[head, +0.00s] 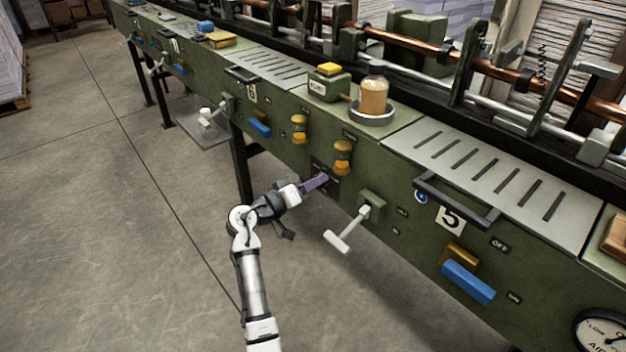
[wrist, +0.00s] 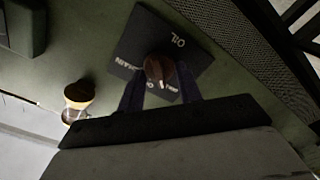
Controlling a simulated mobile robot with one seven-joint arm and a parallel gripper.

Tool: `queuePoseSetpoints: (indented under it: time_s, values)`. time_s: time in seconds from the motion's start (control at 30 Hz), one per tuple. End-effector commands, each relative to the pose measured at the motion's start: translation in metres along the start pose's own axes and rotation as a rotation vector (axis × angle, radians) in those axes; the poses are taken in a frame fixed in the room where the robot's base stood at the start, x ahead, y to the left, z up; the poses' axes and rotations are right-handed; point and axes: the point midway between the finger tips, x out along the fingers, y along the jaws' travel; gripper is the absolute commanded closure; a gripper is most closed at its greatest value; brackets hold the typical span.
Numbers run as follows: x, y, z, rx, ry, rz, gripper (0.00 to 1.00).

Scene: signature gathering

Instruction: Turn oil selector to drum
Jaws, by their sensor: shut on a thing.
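The oil selector is a dark brown knob (wrist: 156,65) on a black plate (wrist: 143,38) in the wrist view. The plate reads "OIL" at its upper right and "MAIN" at its left; another label by the right finger is partly covered. A short pale mark shows on the knob's lower side. My gripper (wrist: 160,84) has a finger on each side of the knob and is shut on it. In the head view my gripper (head: 317,182) reaches the dark plate on the green machine front, and the knob is hidden there.
A white-handled crank (head: 345,240) sticks out just right of my gripper. Amber knobs (head: 342,150) sit above it on the green machine (head: 385,165). A blue lever (head: 467,281) is farther right. The grey floor (head: 120,240) to the left is clear.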

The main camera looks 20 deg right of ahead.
Motion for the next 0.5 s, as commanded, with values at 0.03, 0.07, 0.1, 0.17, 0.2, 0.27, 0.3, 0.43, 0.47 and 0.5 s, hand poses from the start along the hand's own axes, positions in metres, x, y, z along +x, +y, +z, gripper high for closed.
queuePoseSetpoints:
  time_s: [0.03, 0.07, 0.1, 0.17, 0.2, 0.27, 0.3, 0.43, 0.47, 0.5]
  values:
    - [-0.0006, 0.0004, -0.0005, -0.021, 0.0, -0.001, 0.88]
    - [-0.0006, 0.0003, -0.0004, -0.031, 0.0, -0.001, 0.88]
    - [-0.0006, 0.0001, -0.0003, -0.045, 0.0, 0.0, 0.88]
    - [-0.0006, -0.0001, -0.0002, -0.061, 0.0, 0.0, 0.88]
    - [-0.0006, -0.0002, -0.0001, -0.068, 0.0, 0.0, 0.88]
    - [-0.0006, -0.0004, 0.0, -0.079, 0.0, 0.0, 0.88]
    - [-0.0006, -0.0005, 0.0001, -0.084, 0.0, 0.0, 0.88]
    - [-0.0006, -0.0007, 0.0003, -0.092, 0.0, 0.0, 0.88]
    - [-0.0006, -0.0008, 0.0003, -0.092, 0.0, 0.0, 0.88]
    - [-0.0006, -0.0008, 0.0003, -0.092, 0.0, 0.0, 0.88]
